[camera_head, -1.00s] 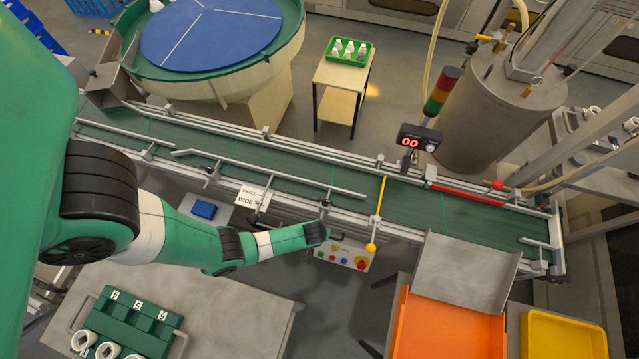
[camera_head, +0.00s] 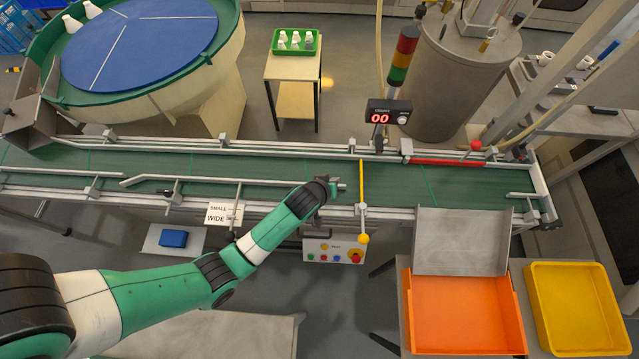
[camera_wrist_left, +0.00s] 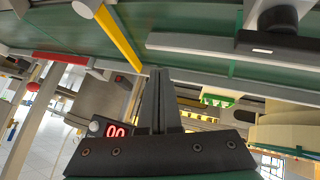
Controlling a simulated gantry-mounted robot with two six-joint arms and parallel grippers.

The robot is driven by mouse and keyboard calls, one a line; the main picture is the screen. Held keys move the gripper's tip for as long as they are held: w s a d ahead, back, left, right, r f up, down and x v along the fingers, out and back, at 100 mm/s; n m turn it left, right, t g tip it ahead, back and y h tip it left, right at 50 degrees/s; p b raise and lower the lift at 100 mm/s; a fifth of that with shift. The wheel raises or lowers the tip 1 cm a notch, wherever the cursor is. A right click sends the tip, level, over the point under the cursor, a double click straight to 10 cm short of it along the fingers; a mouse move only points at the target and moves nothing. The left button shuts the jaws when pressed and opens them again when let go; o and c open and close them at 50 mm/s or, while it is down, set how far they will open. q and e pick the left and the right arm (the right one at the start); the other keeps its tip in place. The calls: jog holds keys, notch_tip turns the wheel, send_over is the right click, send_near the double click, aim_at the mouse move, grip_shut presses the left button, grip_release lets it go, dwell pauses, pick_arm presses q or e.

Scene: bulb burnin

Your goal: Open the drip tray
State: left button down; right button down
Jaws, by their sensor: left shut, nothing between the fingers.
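I cannot clearly pick out a drip tray in either view. A dark, partly hidden shape (camera_head: 312,232) sits under the near side of the conveyor, just above the control box, and I cannot tell what it is. My left gripper (camera_head: 338,186) is over the near side of the green conveyor belt (camera_head: 276,176), left of the yellow bar. Its fingers are shut and empty. They also show closed together in the left wrist view (camera_wrist_left: 160,85), with the belt and yellow bar (camera_wrist_left: 119,40) beyond them. My right gripper is not in view.
A control box (camera_head: 334,250) hangs below the conveyor. An orange bin (camera_head: 464,312) and a yellow bin (camera_head: 578,305) stand at the right. A blue block (camera_head: 173,239) lies at the left.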

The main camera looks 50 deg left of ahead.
pick_arm(q)
jog(key=shift+w+a+r, duration=0.1)
jog(key=shift+w+r, duration=0.05)
jog(key=shift+r, duration=0.05)
